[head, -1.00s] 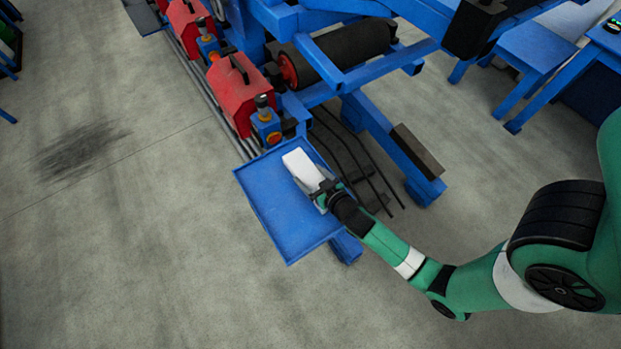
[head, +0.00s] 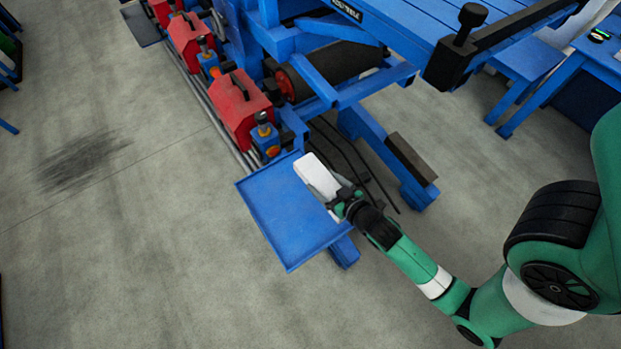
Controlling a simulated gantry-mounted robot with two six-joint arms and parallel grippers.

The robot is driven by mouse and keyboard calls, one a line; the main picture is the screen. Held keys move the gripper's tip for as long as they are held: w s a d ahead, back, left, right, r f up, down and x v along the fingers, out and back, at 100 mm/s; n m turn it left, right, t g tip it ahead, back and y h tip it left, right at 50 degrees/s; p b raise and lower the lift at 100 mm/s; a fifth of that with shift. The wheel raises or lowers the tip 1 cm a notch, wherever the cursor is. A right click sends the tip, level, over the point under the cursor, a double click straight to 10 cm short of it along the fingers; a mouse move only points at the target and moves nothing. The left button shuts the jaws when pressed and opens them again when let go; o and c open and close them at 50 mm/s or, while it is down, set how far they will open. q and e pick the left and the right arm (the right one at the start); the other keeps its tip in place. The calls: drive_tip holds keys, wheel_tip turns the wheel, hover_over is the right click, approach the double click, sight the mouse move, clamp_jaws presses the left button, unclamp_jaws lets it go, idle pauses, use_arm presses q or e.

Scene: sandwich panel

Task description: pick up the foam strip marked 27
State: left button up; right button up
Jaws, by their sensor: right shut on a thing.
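A white foam strip (head: 316,174) shows in the head view at the upper right edge of a blue tray (head: 283,222). No number can be read on it. My right gripper (head: 342,201) is shut on the near end of the strip, and the jaws hide that end. The strip overlaps the tray's right rim in the picture. I cannot tell how far above the tray it is. My left gripper is not in view.
Red boxes (head: 240,108) with black handles and blue-and-orange units stand along rails above the tray. A blue machine frame with a dark roller (head: 335,68) stands behind. A dark block (head: 412,158) caps a blue beam to the right.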

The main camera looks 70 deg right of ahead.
drive_tip(key=s, duration=0.2)
drive_tip(key=s+a+r, duration=0.1)
drive_tip(key=s, duration=0.1)
drive_tip(key=s+r, duration=0.1)
drive_tip(key=s, duration=0.2)
drive_tip(key=shift+a+r+p, duration=0.15)
drive_tip(key=shift+r+p, duration=0.1)
drive_tip(key=shift+p, duration=0.15)
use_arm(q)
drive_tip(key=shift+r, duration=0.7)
use_arm(e)
drive_tip(key=shift+s+a+r, duration=0.25)
drive_tip(key=shift+s+r, duration=0.2)
drive_tip(key=shift+s, duration=0.2)
